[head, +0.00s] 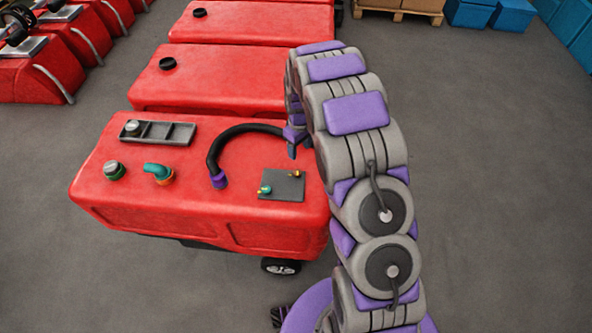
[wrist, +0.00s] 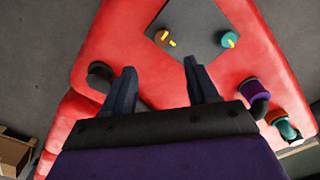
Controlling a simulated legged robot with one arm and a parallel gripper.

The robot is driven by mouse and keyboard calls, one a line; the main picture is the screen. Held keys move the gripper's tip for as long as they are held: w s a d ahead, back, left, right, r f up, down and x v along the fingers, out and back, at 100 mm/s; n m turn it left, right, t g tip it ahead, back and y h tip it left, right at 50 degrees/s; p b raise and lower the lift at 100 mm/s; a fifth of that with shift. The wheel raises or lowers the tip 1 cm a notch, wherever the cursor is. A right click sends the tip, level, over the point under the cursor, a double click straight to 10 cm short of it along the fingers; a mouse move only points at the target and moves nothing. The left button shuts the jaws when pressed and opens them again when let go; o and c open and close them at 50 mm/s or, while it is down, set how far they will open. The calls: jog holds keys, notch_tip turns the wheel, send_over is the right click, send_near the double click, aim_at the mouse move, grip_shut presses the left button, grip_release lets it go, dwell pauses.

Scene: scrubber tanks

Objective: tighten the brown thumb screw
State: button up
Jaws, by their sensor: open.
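The brown thumb screw (head: 294,174) sits on a dark grey square plate (head: 284,190) on top of the nearest red tank (head: 140,200). In the wrist view the brown thumb screw (wrist: 162,38) has a yellow bar and lies near the plate's corner. A teal thumb screw (head: 264,190) is on the same plate; it also shows in the wrist view (wrist: 229,40). My gripper (wrist: 158,72) is open and empty, its two fingers apart. The brown screw appears beyond the fingertips, between their directions, not touched. In the head view my gripper (head: 297,150) hangs above the tank behind the plate.
A black hose (head: 232,134) with a purple collar (head: 219,181) arches beside my gripper. More red tanks (head: 210,75) stand behind. Floor on the right is clear.

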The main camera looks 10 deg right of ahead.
aim_at(297, 172)
jog(key=f, duration=0.3)
jog(key=a+f+b, duration=0.1)
jog(key=f, duration=0.3)
jog(key=a+f, duration=0.1)
jog(key=f, duration=0.3)
jog(key=shift+a+f+b, duration=0.15)
jog(key=shift+f+b, duration=0.1)
jog(key=shift+b, duration=0.1)
jog(key=shift+s+d+f, duration=0.25)
jog(key=shift+d, duration=0.3)
jog(key=shift+s+d+f, duration=0.2)
jog(key=shift+d, duration=0.3)
jog(key=shift+w+d+f, duration=0.2)
jog(key=shift+d+f, duration=0.05)
jog(key=shift+d, duration=0.1)
jog(key=shift+w+d+f, duration=0.1)
jog(key=shift+w+d, duration=0.05)
jog(key=shift+w, duration=0.1)
jog(key=shift+s+a+r, duration=0.1)
jog(key=shift+a+r, duration=0.1)
jog(key=shift+r, duration=0.1)
jog(key=c, duration=0.3)
jog(key=shift+a, duration=0.65)
jog(key=c, duration=0.3)
jog(key=shift+c, duration=0.9)
jog(key=shift+d, duration=0.2)
jog(key=shift+c, duration=1.3)
jog(key=shift+f, duration=0.1)
